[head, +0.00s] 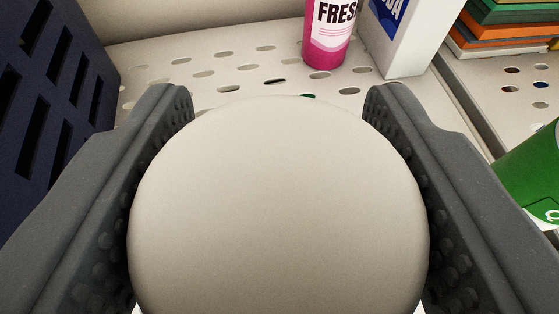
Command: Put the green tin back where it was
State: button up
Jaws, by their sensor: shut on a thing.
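My gripper (279,97) is shut on a pale round-topped object (280,200), with one dark grey finger pressed on each side. Its smooth grey-beige top fills the lower middle of the head view. Its sides are hidden, so I cannot tell their colour. A tiny bit of green shows just past its far rim; I cannot tell what it belongs to. A green container (535,170) with a white marking is cut off by the right edge, to the right of my right finger. I cannot tell whether it or the held object is the green tin.
A perforated pale shelf (225,65) lies ahead. A pink bottle (328,40) and a white and blue box (405,45) stand at its back. A dark blue slotted crate (50,90) is on the left. Stacked coloured books (505,30) lie at the far right.

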jog(key=shift+f, duration=0.95)
jog(key=shift+f, duration=0.15)
jog(key=o, duration=1.5)
jog(key=shift+r, duration=0.2)
jog(key=b+v, duration=0.2)
jog(key=v, duration=1)
jog(key=shift+d, duration=0.1)
